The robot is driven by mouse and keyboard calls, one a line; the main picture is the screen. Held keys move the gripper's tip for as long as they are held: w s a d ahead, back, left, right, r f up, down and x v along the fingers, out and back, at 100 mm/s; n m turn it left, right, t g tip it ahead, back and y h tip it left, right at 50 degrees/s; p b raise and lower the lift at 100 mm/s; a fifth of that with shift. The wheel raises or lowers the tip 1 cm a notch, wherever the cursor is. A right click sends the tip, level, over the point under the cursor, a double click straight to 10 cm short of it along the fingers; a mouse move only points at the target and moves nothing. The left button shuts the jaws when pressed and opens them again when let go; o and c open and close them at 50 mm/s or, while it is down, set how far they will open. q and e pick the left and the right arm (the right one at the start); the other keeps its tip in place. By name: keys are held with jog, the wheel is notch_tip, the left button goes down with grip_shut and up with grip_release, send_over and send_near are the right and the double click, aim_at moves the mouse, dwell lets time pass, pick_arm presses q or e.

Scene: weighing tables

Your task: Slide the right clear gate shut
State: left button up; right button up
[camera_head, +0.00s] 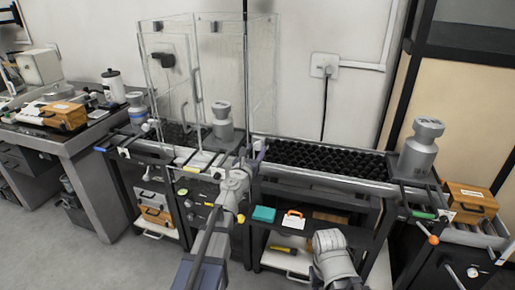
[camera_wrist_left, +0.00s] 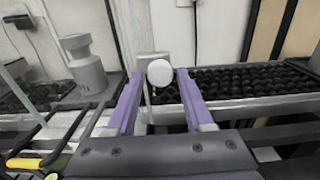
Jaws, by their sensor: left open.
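The right clear gate (camera_head: 262,75) is a see-through upright panel on the right side of the clear enclosure around the weighing station. My left gripper (camera_head: 256,154) is at the lower right of the enclosure, by the front rail. In the left wrist view its two purple fingers (camera_wrist_left: 158,98) are open. A round white knob (camera_wrist_left: 159,72) on a grey bracket shows between and just beyond the fingertips. I cannot tell whether they touch it. A grey weight (camera_head: 222,122) stands inside the enclosure; it shows in the left wrist view (camera_wrist_left: 87,72).
A black roller bed (camera_head: 320,158) runs right of the enclosure to another grey weight (camera_head: 421,150) and an orange case (camera_head: 470,203). A shelf below holds a teal box (camera_head: 264,214). A cluttered side table (camera_head: 75,150) stands left. The floor at front left is clear.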

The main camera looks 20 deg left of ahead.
pick_arm(q)
jog(key=s, duration=0.5)
jog(key=shift+s, duration=0.15)
jog(key=s+d+r+m+g+h+p, duration=0.1)
jog(key=s+d+m+g+h+p, duration=0.2)
jog(key=d+m, duration=0.5)
jog(key=s+d+r+m+g+h+p, duration=0.2)
jog(key=d+m+h+p, duration=0.2)
jog(key=d+m+p, duration=0.35)
jog(key=s+d+f+m+g+p, duration=0.2)
jog(key=s+d+m+g+p, duration=0.1)
jog(key=s+d+m+g, duration=0.55)
jog(key=s+a+m+g+y+p, duration=0.2)
jog(key=s+a+m+y+p, duration=0.1)
jog(key=s+m, duration=0.4)
jog(key=s+a+m+g+y+p, duration=0.3)
jog(key=s+a+m+y+p, duration=0.1)
jog(key=s+m+y+p, duration=0.2)
jog(key=shift+s+m+p, duration=0.3)
jog(key=shift+s+m, duration=0.55)
jog(key=shift+m, duration=0.35)
